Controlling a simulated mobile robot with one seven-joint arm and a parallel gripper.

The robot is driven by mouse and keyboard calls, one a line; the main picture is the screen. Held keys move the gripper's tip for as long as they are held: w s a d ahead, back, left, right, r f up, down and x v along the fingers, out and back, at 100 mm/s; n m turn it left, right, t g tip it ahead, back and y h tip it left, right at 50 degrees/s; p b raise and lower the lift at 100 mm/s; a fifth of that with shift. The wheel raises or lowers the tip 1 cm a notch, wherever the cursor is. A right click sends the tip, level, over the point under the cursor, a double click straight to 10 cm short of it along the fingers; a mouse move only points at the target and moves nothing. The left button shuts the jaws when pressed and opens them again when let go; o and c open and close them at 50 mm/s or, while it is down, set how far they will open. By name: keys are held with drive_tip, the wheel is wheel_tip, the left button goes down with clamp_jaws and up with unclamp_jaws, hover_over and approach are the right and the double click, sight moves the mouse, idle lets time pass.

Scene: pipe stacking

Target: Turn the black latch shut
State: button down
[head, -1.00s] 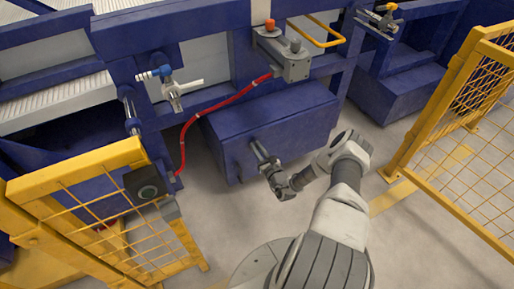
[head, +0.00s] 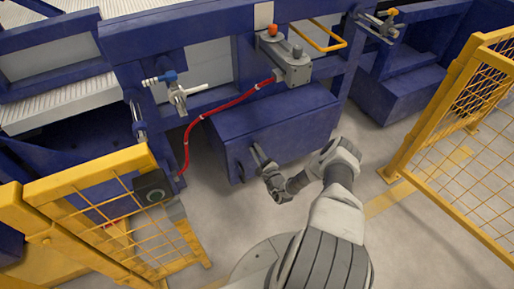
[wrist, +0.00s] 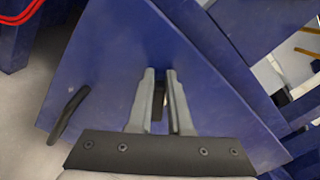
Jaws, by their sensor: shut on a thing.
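The black latch (wrist: 157,90) shows as a small dark piece between my fingers, on the face of a blue box, in the wrist view. Most of it is hidden by the fingers, so its angle cannot be told. My gripper (wrist: 160,74) is shut on it, the two grey fingers standing on either side with a narrow gap. In the head view my gripper (head: 256,150) reaches the front face of the blue box (head: 285,120). The latch is too small to make out there.
A curved black handle (wrist: 68,115) is on the box face, left of my fingers. A red hose (head: 187,135) hangs left of the box. Yellow mesh fences stand at left (head: 85,185) and right (head: 435,160). Grey floor is clear around my arm.

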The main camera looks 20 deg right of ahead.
drive_tip(key=n, duration=0.3)
drive_tip(key=f+n+p, duration=0.1)
drive_tip(key=n, duration=0.3)
drive_tip(key=f+n+p, duration=0.1)
drive_tip(key=n, duration=0.2)
drive_tip(key=shift+a, duration=0.35)
drive_tip(key=shift+f+n, duration=0.1)
drive_tip(key=shift+n, duration=0.4)
drive_tip(key=c, duration=0.8)
unclamp_jaws()
drive_tip(key=shift+c, duration=0.2)
drive_tip(key=shift+s, duration=0.1)
